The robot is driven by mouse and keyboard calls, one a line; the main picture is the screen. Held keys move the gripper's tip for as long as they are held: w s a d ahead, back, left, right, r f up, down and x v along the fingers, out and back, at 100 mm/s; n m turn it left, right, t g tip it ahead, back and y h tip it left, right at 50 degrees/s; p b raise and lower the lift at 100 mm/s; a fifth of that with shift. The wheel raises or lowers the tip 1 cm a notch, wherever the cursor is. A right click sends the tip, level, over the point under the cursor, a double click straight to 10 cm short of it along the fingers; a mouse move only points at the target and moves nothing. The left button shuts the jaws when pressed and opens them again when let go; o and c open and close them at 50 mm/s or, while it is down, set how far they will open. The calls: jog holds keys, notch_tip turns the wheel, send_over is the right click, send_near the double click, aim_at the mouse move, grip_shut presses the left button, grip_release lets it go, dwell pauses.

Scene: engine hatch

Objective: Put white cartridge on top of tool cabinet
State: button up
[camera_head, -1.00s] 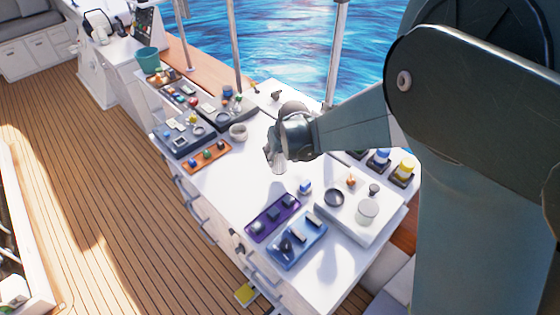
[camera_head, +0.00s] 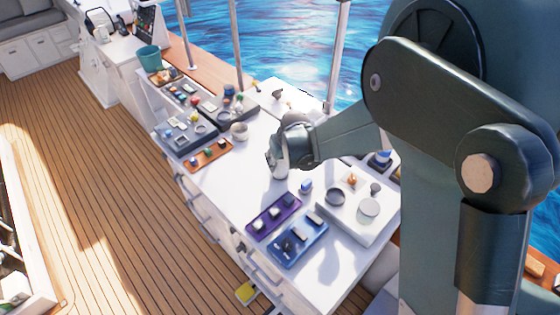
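My gripper (camera_head: 277,168) is over the middle of a white counter-like cabinet, pointing down. A pale, whitish piece shows at its tip. I cannot tell whether this is the white cartridge or the gripper's own fingers, or whether the fingers are open or shut. The white cabinet (camera_head: 225,187) has drawer handles along its left side and looks like the tool cabinet. Its top is bare to the left of and below my gripper. No other thing is clearly recognisable as the white cartridge.
A purple tray (camera_head: 258,229) and a blue tray (camera_head: 318,242) hold small parts near the front. A raised white block (camera_head: 352,223) carries round pieces at right. A teal bucket (camera_head: 149,59) is farther back.

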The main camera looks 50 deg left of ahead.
jog(key=shift+f, duration=0.15)
jog(key=o, duration=0.9)
jog(key=shift+v, duration=6.15)
jog(key=shift+d, duration=0.1)
